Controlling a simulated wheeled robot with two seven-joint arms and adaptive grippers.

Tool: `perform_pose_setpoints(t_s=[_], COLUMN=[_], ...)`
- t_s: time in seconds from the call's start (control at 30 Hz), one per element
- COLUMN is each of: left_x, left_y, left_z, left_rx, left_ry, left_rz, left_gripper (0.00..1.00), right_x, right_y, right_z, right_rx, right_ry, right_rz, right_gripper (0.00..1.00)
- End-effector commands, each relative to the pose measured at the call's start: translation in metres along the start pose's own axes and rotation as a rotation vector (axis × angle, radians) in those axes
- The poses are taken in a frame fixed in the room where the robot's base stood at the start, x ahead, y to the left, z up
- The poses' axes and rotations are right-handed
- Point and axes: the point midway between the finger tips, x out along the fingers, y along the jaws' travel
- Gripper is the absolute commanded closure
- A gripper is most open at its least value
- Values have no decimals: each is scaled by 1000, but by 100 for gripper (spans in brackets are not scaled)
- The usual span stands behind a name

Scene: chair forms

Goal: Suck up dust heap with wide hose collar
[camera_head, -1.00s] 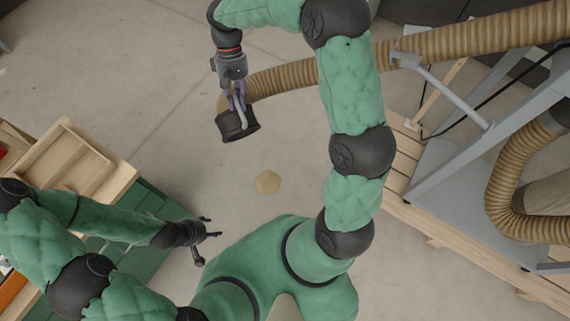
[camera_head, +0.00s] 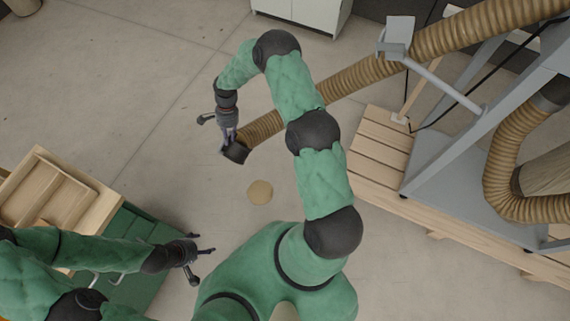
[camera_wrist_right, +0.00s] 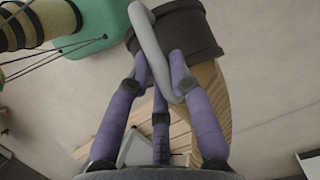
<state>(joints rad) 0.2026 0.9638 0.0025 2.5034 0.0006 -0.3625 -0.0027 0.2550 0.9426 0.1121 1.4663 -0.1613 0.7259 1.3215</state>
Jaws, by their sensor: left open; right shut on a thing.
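The dust heap (camera_head: 260,192) is a small tan round patch on the concrete floor in the head view. The wide hose collar (camera_head: 236,152) is a dark, short cylinder at the end of the tan ribbed hose (camera_head: 350,82). My right gripper (camera_head: 229,136) is shut on the collar's grey handle, with the collar above and to the left of the heap in the picture. In the right wrist view the purple fingers close around the grey loop (camera_wrist_right: 150,45) on the dark collar (camera_wrist_right: 178,32). My left gripper (camera_head: 203,262) is open and empty, below left of the heap.
A grey metal frame (camera_head: 450,150) carries the hose on the right, beside a slatted wooden platform (camera_head: 378,150). A green cabinet with wooden trays (camera_head: 60,190) stands at the left. A white cabinet (camera_head: 305,12) is at the top. The floor around the heap is clear.

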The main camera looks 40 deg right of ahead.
Motion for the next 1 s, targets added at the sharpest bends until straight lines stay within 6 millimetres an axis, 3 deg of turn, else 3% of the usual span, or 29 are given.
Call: perform_pose_setpoints(t_s=[0.03, 0.3, 0.6, 0.8, 1.0], left_x=[5, 17, 29, 36, 41], left_y=[-2, -6, -10, -13, -15], left_z=[0, -1, -1, -2, -2], left_rx=[0, 0, 0, 0, 0], left_ry=[0, 0, 0, 0, 0], left_rz=[0, 0, 0, 0, 0], left_gripper=[29, 29, 29, 29, 29], right_x=[22, 114, 215, 274, 317], right_y=[0, 9, 44, 76, 105], right_z=[-14, -75, -136, -165, -182], right_rx=[92, 587, 1096, 1374, 1570], right_ry=[-3, -39, -126, -198, -262], right_rz=[-6, -50, -90, -114, -133], right_gripper=[100, 100, 100, 100, 100])
